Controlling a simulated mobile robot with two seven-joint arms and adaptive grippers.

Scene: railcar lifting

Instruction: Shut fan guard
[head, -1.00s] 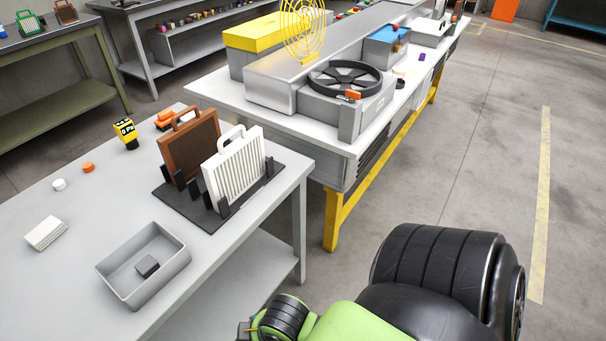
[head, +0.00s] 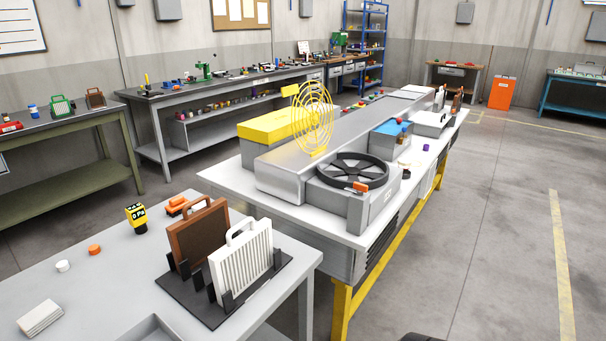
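The yellow fan guard (head: 313,117) is a round wire grille that stands upright, open, behind the fan. The black fan (head: 352,171) lies in a round ring on top of a grey housing (head: 352,204), at the near end of a long metal unit. An orange piece (head: 361,187) sits at the ring's near edge. Neither gripper shows in the head view; only a dark bit of my own body shows at the bottom edge.
A near table (head: 110,277) holds a brown filter (head: 199,240) and a white filter (head: 241,258) in a black rack (head: 205,309). A yellow gauge (head: 136,217) stands behind them. The floor (head: 470,255) at right is clear.

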